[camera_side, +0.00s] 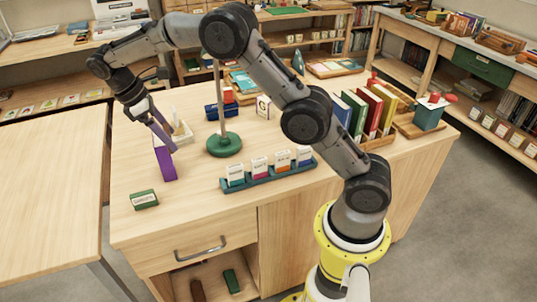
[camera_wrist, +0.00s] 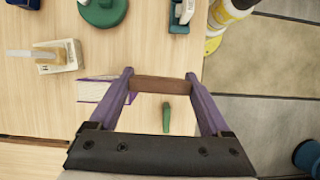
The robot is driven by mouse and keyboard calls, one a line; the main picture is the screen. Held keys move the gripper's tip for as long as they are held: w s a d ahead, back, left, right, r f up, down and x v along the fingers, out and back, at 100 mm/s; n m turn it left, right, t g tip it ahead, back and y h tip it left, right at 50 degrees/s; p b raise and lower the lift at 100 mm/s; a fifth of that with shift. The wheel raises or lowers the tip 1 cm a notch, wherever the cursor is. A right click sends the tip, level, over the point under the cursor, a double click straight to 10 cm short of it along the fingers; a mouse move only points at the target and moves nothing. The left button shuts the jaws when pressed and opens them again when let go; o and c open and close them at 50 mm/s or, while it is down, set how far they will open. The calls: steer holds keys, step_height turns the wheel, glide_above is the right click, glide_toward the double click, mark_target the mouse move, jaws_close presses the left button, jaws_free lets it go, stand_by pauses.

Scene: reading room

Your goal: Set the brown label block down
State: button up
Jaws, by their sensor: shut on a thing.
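The brown label block (camera_wrist: 160,84) shows in the wrist view as a plain brown bar between my fingertips. My gripper (camera_wrist: 161,85) is shut on it, one purple finger at each end. In the side view my gripper (camera_side: 172,148) is over the left end of the desk, by an upright purple book (camera_side: 164,162). The block cannot be made out there, and its height above the desk is unclear. A green label block (camera_side: 144,199) lies on the desk near the front left corner; it also shows in the wrist view (camera_wrist: 166,117).
A label rack (camera_side: 262,182) with several cards lies along the desk's front. Books (camera_side: 368,108) stand at the right. The front left desktop (camera_side: 130,225) is mostly clear.

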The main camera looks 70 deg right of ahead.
steer(key=s+m, duration=0.2)
steer(key=shift+f+m+g+y, duration=0.15)
steer(key=shift+m+g+y, duration=0.15)
steer(key=shift+y, duration=0.1)
steer(key=s+d+f+n, duration=0.1)
steer(key=s+d, duration=0.3)
steer(key=s, duration=0.2)
steer(key=s+d+f+n, duration=0.1)
steer(key=s+d, duration=0.3)
steer(key=s, duration=0.1)
steer(key=s+d+f+n+h, duration=0.1)
steer(key=s+d+f, duration=0.1)
steer(key=s+d, duration=0.2)
steer(key=shift+s+d+n+t, duration=0.2)
steer(key=shift+s, duration=0.45)
steer(key=shift+s+d+n+t, duration=0.15)
steer(key=shift+s+n+t, duration=0.05)
steer(key=shift+s, duration=0.45)
steer(key=s+d+r, duration=0.1)
steer(key=s+d, duration=0.1)
steer(key=s, duration=0.6)
steer(key=shift+m, duration=0.5)
steer(key=w+d+f, duration=0.9)
steer(key=w, duration=0.1)
steer(key=shift+d, duration=0.15)
steer(key=shift+w+d+f, duration=0.1)
steer(key=shift+f, duration=0.75)
steer(key=shift+w+d+f, duration=0.1)
steer(key=shift+f, duration=0.75)
